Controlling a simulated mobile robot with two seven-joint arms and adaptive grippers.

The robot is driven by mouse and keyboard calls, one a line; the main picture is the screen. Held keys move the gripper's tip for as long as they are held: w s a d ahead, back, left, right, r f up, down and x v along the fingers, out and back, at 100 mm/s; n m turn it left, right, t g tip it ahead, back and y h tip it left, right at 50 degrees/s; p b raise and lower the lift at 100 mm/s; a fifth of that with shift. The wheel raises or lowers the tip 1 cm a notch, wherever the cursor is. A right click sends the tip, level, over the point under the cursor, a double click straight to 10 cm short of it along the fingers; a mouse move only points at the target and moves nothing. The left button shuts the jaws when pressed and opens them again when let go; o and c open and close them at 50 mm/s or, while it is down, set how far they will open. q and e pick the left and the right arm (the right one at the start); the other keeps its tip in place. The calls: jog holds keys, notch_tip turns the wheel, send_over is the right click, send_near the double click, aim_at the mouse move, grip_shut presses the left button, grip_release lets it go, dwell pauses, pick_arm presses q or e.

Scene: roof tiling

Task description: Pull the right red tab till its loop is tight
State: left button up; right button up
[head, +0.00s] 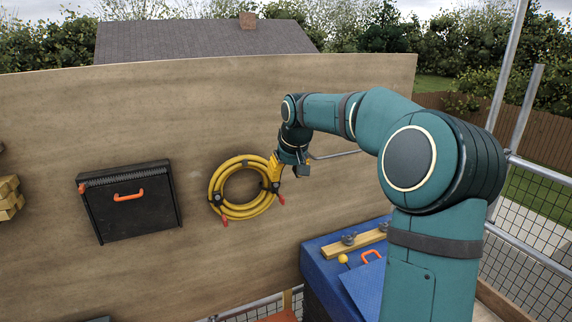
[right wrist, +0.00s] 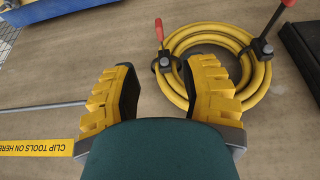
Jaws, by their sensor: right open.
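A coiled yellow hose (head: 217,190) hangs on the wooden board, held by dark straps with red tabs. The right red tab (head: 281,199) hangs at the coil's lower right, just below my right gripper (head: 275,168). In the right wrist view, which is upside down, this tab (right wrist: 158,29) shows above and between my fingertips, apart from them, by a dark loop (right wrist: 165,63) around the hose (right wrist: 205,32). My right gripper (right wrist: 163,85) is open and empty, one finger overlapping the hose in view. The left red tab (head: 225,222) hangs at the coil's lower left. Loop tightness is unclear.
A black case (head: 110,215) with an orange handle is on the board to the left. A blue-covered table (head: 318,262) with a wooden bar (head: 350,243) stands below right. A thin metal rod (head: 335,155) is beside my right wrist. Bare board surrounds the coil.

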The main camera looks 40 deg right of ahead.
aim_at(281, 195)
jog(key=x, duration=1)
jog(key=shift+f, duration=0.1)
grip_shut()
